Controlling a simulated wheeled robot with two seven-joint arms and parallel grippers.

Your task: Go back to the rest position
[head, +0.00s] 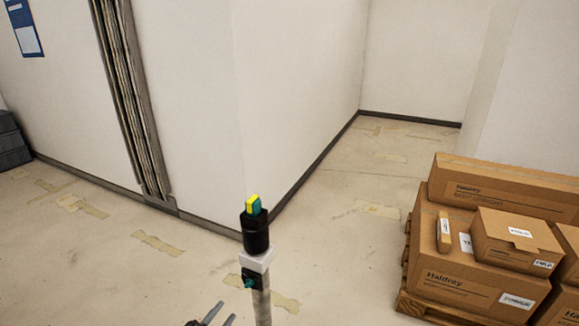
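My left gripper (228,309) shows at the bottom edge, left of a post. Its two grey fingers point up and to the right with a gap between them, and nothing shows between them. The rest of that arm is mostly cut off by the frame. My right gripper is not in view. No paging phone can be made out for certain.
A slim post (263,305) with a black head and yellow and teal top stands close to the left gripper. Cardboard boxes (455,278) sit on a wooden pallet (423,309) at right. A white wall corner (243,130) is ahead; floor (340,250) between is clear.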

